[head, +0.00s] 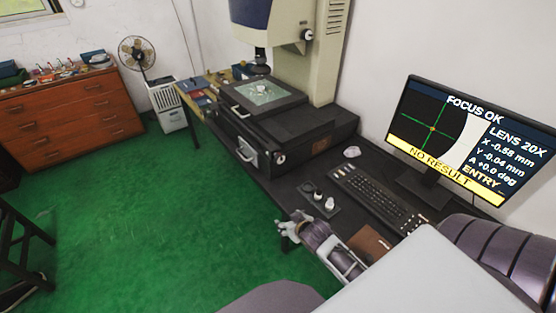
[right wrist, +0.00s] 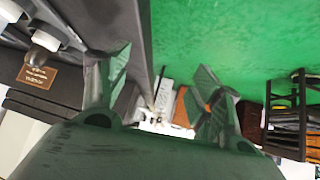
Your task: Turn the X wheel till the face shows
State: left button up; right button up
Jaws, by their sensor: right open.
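The measuring microscope (head: 292,40) stands at the back of the bench, with a stage (head: 262,95) under its lens. The monitor (head: 475,140) reads FOCUS OK, LENS 20X, X -0.58 mm, Y -0.04 mm, A +0.0 deg, NO RESULT. Its picture is mostly dark with a green cross and a pale area at right. My right gripper (head: 289,231) is open and empty at the bench's front edge; its spread fingers show in the right wrist view (right wrist: 160,95).
A small panel with knobs (head: 320,200) lies beside the right gripper, left of the keyboard (head: 378,199). A mouse (head: 352,152) is behind. A brown cabinet (head: 75,108) and a fan (head: 137,54) stand far left.

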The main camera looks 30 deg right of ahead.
aim_at(282, 161)
jog(key=w+d+r+t, duration=0.2)
jog(key=w+d, duration=0.1)
jog(key=w+d+r+t, duration=0.1)
jog(key=w+d+t, duration=0.1)
jog(key=shift+w+d+m, duration=0.1)
jog(key=shift+d+m, duration=0.1)
jog(key=shift+m, duration=0.2)
jog(key=w+d+r+n+t+y, duration=0.1)
jog(key=w+d+r+t+y, duration=0.2)
jog(key=d+r+t, duration=0.1)
jog(key=shift+d+r+t, duration=0.35)
jog(key=shift+r+t, duration=0.35)
jog(key=shift+r, duration=0.6)
jog(key=shift+w, duration=0.3)
jog(key=shift+w+a, duration=0.2)
jog(key=shift+w, duration=2)
jog(key=shift+w+a, duration=0.25)
jog(key=shift+w, duration=2)
jog(key=shift+w+a, duration=0.2)
jog(key=shift+w, duration=2)
jog(key=shift+c, duration=0.2)
jog(key=c, duration=1)
